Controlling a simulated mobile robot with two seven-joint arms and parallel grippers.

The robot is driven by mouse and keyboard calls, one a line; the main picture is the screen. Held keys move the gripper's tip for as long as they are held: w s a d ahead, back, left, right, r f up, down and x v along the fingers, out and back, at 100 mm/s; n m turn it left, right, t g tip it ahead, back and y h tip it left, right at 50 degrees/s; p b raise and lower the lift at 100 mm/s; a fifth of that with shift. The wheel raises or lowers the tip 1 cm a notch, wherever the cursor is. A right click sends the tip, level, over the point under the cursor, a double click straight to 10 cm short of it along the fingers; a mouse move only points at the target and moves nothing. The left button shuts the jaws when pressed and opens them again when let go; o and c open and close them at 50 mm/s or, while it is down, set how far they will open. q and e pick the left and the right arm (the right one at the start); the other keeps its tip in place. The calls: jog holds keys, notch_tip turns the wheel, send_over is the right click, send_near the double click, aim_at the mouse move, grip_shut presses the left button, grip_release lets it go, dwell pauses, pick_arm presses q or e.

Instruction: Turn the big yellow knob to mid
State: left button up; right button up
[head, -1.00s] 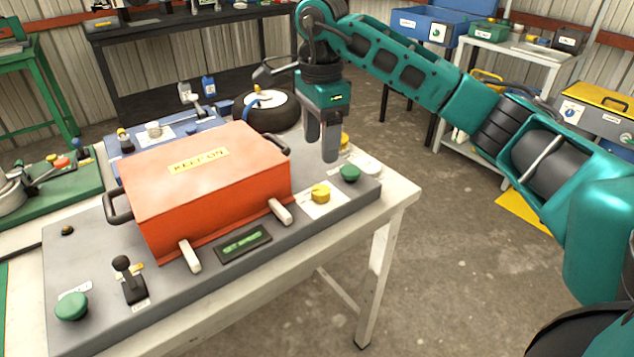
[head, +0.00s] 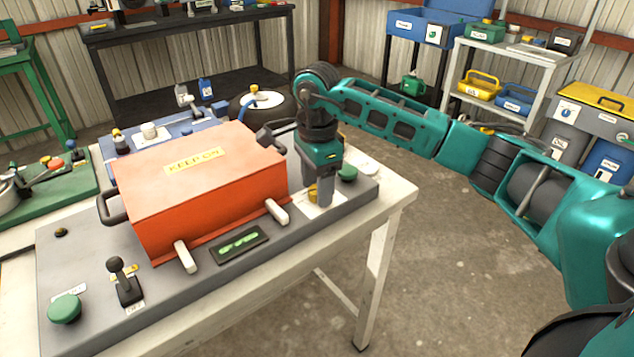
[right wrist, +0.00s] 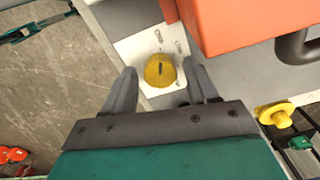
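The big yellow knob (head: 312,193) sits on a white label plate (head: 326,207) at the right end of the grey panel, partly hidden by my right gripper in the head view. In the right wrist view the yellow knob (right wrist: 160,71) shows whole, with a dark slot on its face and small marks on the plate beside it. My right gripper (head: 318,200) points down over the knob. Its fingers (right wrist: 160,80) are open, one on each side of the knob; I cannot tell whether they touch it. My left gripper is not in view.
An orange box (head: 205,185) marked "KEEP ON" stands on the panel left of my right gripper. A green button (head: 347,173) is close behind the gripper on the right. A black lever (head: 122,280) and another green button (head: 65,308) are at the front left.

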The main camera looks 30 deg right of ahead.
jog(key=c, duration=0.9)
